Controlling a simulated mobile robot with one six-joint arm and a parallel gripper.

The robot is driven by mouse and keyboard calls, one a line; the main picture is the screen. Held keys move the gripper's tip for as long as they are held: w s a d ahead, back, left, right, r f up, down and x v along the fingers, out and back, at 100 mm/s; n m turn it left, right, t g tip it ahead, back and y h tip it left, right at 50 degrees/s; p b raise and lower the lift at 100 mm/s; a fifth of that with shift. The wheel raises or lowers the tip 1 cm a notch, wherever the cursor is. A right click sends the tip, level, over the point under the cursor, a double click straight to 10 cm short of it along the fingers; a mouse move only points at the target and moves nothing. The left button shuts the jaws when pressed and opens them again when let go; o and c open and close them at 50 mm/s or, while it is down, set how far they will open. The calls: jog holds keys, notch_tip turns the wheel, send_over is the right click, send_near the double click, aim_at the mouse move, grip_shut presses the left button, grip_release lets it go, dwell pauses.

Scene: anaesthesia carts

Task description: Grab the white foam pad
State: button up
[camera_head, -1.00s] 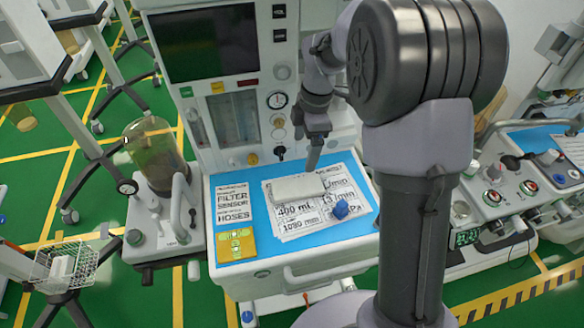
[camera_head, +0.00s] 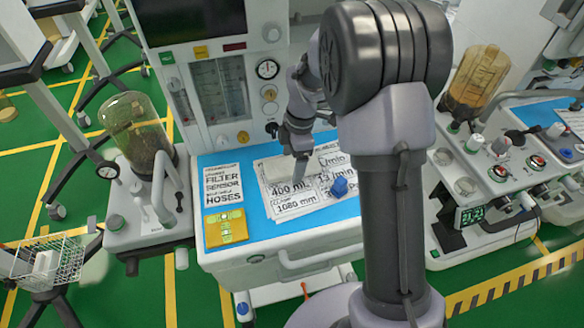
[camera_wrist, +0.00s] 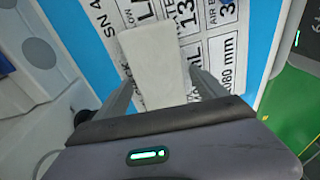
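The white foam pad (camera_wrist: 155,60) lies flat on printed sheets in the wrist view, with its near end between my gripper's two fingers. My gripper (camera_wrist: 162,78) is open, with one finger along each side of the pad. Whether either finger touches it I cannot tell. In the head view my gripper (camera_head: 302,172) points down at the cart's work surface, and the pad (camera_head: 271,171) is partly hidden behind it.
The printed sheets (camera_head: 293,209) lie on the blue work surface (camera_head: 255,240). A blue knob-like object (camera_head: 340,187) sits right of my gripper. A yellow card (camera_head: 226,229) and a label sheet (camera_head: 223,185) lie at left. The cart's upright panel (camera_head: 215,100) rises behind.

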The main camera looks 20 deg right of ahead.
jog(key=c, duration=1.1)
